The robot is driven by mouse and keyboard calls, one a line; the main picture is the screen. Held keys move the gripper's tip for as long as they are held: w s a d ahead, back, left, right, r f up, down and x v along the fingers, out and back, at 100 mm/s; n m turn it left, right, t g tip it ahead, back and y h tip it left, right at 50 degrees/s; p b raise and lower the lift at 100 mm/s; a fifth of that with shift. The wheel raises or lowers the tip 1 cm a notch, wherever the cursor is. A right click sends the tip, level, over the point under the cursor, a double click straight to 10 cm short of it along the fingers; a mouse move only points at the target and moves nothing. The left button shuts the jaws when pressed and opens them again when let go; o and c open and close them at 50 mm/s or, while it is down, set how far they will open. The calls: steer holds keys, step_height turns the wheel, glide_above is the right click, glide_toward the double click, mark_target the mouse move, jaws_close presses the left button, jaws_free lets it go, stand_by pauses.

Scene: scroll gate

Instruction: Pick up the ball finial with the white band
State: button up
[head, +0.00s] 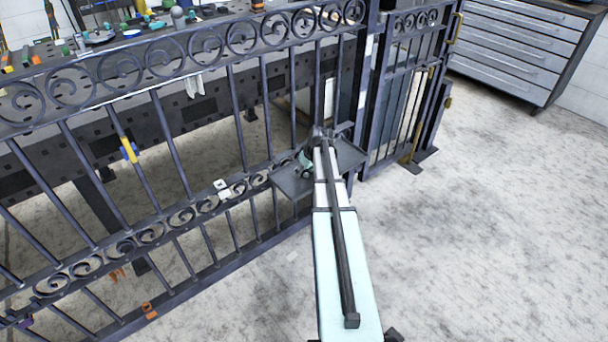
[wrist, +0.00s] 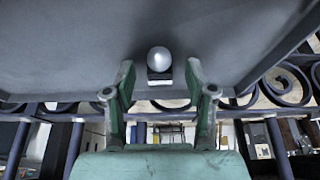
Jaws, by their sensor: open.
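A silver-grey ball finial (wrist: 158,59) shows in the wrist view on a grey surface, with a squarish dark base carrying a pale strip under the ball. I cannot tell whether that strip is the white band. My gripper (wrist: 160,68) is open, its two green fingers apart, one to each side of the finial's base. No contact is clear. In the head view my gripper (head: 304,162) is partly hidden by my arm at a small grey tray (head: 292,182) by the gate. The finial is not distinguishable there.
A dark scroll gate (head: 180,150) with bars runs across the left, in front of a workbench (head: 200,110) with several tools. Another grey ball (head: 178,13) stands on the bench. A drawer cabinet (head: 510,50) is at the back right. The floor at right is clear.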

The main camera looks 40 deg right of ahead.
jaws_close()
